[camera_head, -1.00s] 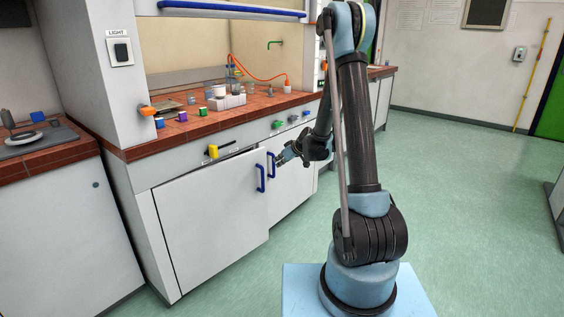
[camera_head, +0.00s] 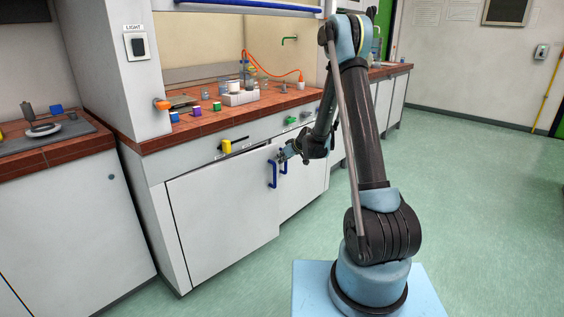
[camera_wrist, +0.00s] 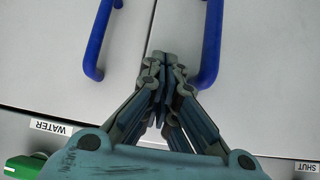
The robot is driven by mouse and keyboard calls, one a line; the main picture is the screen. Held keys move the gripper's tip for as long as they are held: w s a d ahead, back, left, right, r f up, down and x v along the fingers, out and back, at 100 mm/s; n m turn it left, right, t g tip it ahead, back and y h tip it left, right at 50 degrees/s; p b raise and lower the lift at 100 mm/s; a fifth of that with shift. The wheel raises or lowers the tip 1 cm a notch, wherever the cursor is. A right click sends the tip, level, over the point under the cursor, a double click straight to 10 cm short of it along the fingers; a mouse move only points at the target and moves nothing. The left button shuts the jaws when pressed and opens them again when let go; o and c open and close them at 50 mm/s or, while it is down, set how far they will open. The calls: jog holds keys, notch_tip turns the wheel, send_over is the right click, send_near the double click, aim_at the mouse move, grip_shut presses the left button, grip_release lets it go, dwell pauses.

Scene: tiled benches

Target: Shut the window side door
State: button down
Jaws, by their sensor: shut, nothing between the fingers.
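The cupboard under the fume hood has two white doors, a left door (camera_head: 222,220) and a right door (camera_head: 305,192). The left door has a blue handle (camera_head: 272,174) and the right door another blue handle (camera_head: 284,167). A thin dark gap along the left door's top suggests that it is slightly ajar. My gripper (camera_head: 281,156) is shut and empty, at the upper ends of the handles. In the upside-down wrist view, my gripper (camera_wrist: 166,60) is in front of a door panel, close beside the right-hand handle (camera_wrist: 211,40). Contact cannot be told. Which door is the window side one is not shown.
A yellow knob (camera_head: 227,146) and a green knob (camera_head: 291,120) stick out above the doors. The tiled bench top (camera_head: 215,116) holds small coloured blocks and glassware. Another bench (camera_head: 75,205) stands at left. The green floor (camera_head: 465,180) at right is clear.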

aim_at(276, 153)
jog(key=shift+a, duration=0.1)
jog(key=shift+n+g+y, duration=0.3)
jog(key=shift+n, duration=0.2)
jog(key=w+a, duration=0.3)
jog(key=w, duration=0.1)
jog(key=shift+a, duration=0.4)
jog(key=shift+s+d, duration=0.1)
